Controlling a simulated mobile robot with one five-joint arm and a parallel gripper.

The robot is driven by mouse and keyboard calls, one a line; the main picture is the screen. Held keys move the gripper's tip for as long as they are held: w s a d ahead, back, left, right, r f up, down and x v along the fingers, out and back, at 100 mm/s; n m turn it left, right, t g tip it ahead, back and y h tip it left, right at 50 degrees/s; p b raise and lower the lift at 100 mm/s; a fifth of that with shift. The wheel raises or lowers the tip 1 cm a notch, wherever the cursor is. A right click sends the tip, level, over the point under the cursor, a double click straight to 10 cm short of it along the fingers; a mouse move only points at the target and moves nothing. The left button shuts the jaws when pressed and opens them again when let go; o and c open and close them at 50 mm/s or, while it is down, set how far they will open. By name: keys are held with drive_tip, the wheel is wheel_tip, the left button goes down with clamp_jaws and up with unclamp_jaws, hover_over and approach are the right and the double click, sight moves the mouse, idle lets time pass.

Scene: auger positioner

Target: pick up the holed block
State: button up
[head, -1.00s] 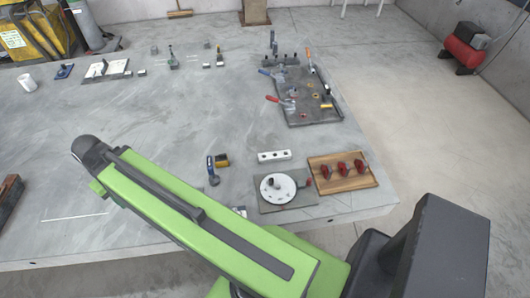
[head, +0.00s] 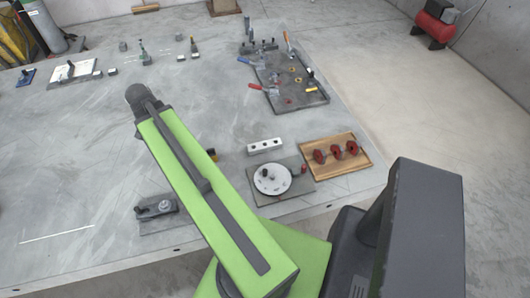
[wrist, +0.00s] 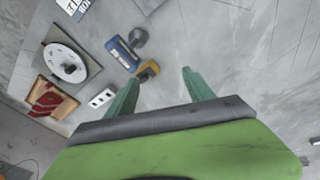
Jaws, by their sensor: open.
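The holed block (head: 265,146) is a pale bar with a row of dark holes. It lies on the grey table behind the round dial plate in the head view. In the head view my green arm reaches over the table, and the fingers cannot be made out there.
The dial plate (head: 272,179) and a wooden tray with red parts (head: 335,155) stand near the block. A yellow-black item (wrist: 148,71) and a blue tool (wrist: 122,53) lie close to my fingers. A dark fixture (head: 157,211) sits left of my arm. The table's middle left is mostly clear.

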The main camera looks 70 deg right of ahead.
drive_tip(key=s+d+f+m+g+b, duration=0.1)
drive_tip(key=s+d+f+m+b, duration=0.1)
drive_tip(key=s+d+m, duration=0.85)
drive_tip(key=m+g, duration=0.2)
drive_tip(key=m, duration=0.1)
approach(270, 143)
drive_tip(key=shift+t+h, duration=0.3)
drive_tip(key=b+x, duration=0.2)
drive_tip(key=b, duration=0.4)
drive_tip(key=a+b+x, duration=0.1)
drive_tip(key=b+x, duration=0.1)
drive_tip(key=b, duration=0.4)
drive_tip(key=shift+s+f, duration=0.2)
drive_tip(key=shift+f, duration=0.2)
drive_tip(key=shift+r, duration=0.1)
drive_tip(key=b+x, duration=0.4)
drive_tip(key=x, duration=0.1)
drive_tip(key=shift+s+d+b, duration=0.2)
drive_tip(key=shift+d+b, duration=0.1)
drive_tip(key=shift+b, duration=0.1)
clamp_jaws()
